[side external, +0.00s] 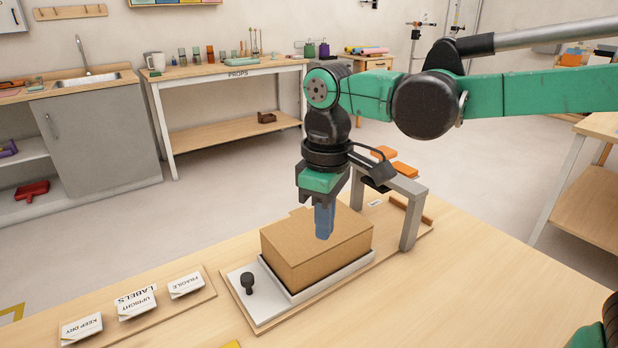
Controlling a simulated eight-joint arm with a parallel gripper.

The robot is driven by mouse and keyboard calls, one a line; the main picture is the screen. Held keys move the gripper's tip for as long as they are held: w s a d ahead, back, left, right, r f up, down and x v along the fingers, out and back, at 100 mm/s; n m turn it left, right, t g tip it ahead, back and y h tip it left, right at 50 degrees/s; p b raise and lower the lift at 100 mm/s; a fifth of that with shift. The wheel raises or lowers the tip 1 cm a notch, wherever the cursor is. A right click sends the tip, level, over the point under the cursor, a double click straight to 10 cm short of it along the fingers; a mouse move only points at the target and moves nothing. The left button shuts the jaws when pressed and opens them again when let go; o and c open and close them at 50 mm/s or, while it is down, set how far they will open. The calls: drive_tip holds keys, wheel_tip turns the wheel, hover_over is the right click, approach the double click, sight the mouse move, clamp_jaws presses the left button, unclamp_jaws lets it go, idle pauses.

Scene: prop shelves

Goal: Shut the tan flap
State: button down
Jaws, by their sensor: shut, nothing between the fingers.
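A tan cardboard box (318,270) sits in a shallow light-grey tray on the wooden table. Its tan flap (290,232) lies flat, or nearly flat, across the top; I cannot tell if a small gap is left at its edges. A small piece of card juts out past the far top edge. My gripper (324,235) points straight down over the middle of the flap, with its blue fingers together and empty. The fingertips are at or just above the flap; contact is not clear. The fingers hide part of the flap behind them.
A grey metal frame (410,222) stands on the board just behind and right of the box. A black knob (248,283) stands on the tray's left end. A board with label stacks (137,302) lies to the left.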

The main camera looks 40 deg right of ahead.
drive_tip(key=shift+r, duration=2.15)
drive_tip(key=s+d+f+m+t, duration=0.4)
drive_tip(key=d+f+m+t, duration=0.2)
drive_tip(key=d, duration=0.4)
drive_tip(key=shift+s+f+t, duration=0.15)
drive_tip(key=shift+s+t, duration=0.25)
drive_tip(key=shift+t, duration=0.2)
